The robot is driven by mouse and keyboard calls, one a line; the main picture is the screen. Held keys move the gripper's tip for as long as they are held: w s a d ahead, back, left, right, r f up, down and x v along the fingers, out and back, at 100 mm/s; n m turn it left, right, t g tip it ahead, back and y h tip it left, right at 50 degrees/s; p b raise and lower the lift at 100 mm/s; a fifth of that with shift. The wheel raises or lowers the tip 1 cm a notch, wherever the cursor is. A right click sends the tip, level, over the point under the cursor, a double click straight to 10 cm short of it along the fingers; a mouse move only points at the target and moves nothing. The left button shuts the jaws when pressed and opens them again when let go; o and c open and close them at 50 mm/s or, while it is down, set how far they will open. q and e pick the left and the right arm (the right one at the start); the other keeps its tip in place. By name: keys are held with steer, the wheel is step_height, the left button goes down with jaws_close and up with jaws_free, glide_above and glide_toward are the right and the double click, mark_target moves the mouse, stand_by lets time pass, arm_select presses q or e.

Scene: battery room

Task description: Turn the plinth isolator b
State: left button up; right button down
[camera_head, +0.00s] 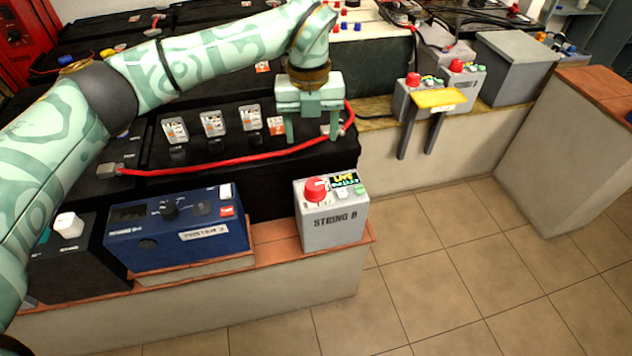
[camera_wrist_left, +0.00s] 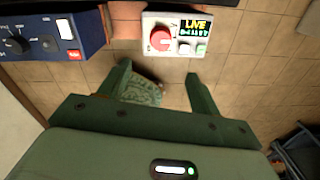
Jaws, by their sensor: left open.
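The plinth isolator, a grey box marked STRING B (camera_head: 333,226), stands at the right end of the low tiled ledge in the head view. A red rotary knob (camera_head: 315,189) sits on its top beside a small LIVE display (camera_head: 345,179). The box also shows at the top of the left wrist view (camera_wrist_left: 186,50), with its red knob (camera_wrist_left: 160,38). My left gripper (camera_head: 312,138) is open and empty, its fingers pointing down. It appears above and behind the box in the head view, apart from the knob. My right gripper is not in view.
A blue TRISTAR 2 unit (camera_head: 180,235) stands left of the isolator. Black batteries with a red cable (camera_head: 230,160) lie behind. A yellow plate with two dark prongs (camera_head: 437,98) is by grey boxes on the back ledge. The tiled floor (camera_head: 470,260) is clear.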

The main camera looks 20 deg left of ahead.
mark_target(315, 184)
arm_select(q)
steer(key=f+b, duration=0.3)
steer(key=f, duration=0.3)
steer(key=f+b, duration=0.2)
steer(key=f, duration=0.5)
steer(key=shift+w+d+f+b, duration=0.1)
steer(key=shift+d+f+b, duration=0.1)
steer(key=shift+f+b, duration=0.5)
steer(key=shift+f, duration=0.3)
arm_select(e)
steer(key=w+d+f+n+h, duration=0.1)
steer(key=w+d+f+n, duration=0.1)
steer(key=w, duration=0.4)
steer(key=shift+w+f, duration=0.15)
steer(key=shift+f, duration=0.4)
arm_select(q)
steer(key=c, duration=1)
